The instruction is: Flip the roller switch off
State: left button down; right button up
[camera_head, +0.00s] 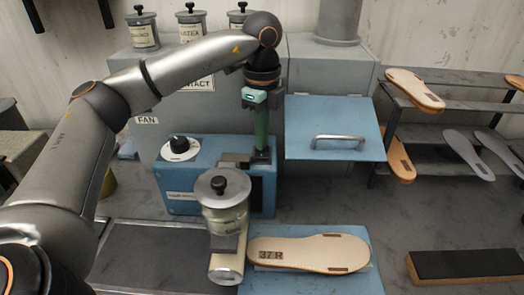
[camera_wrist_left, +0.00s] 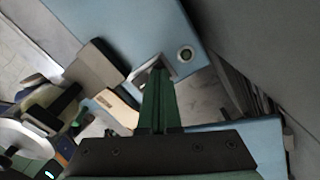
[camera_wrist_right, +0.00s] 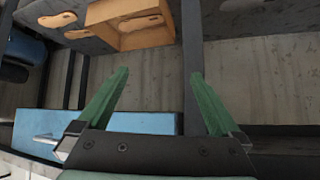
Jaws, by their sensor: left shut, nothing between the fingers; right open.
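A blue machine (camera_head: 183,202) stands left of centre in the head view, with a white-rimmed dial and black knob (camera_head: 180,146) on top. My left gripper (camera_head: 262,154) is shut and empty, pointing down at the machine's right end beside a grey block (camera_head: 236,160). In the left wrist view its green fingertips (camera_wrist_left: 159,72) are at a pale metal fitting beside a blue surface (camera_wrist_left: 145,25) with a small round button (camera_wrist_left: 185,53). I cannot tell whether they touch, or make out the roller switch or its position. My right gripper (camera_wrist_right: 153,82) is open and empty in the right wrist view.
A sole marked 37 R (camera_head: 308,254) lies on a blue mat (camera_head: 345,283) at the front. A blue panel with a handle (camera_head: 338,140) is right of the left gripper. A rack (camera_head: 430,130) holds soles at right.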

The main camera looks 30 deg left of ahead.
pick_arm(q)
notch_tip(320, 180, up, 7)
jog(key=p, duration=0.5)
jog(key=shift+p, duration=0.3)
dwell(0.5)
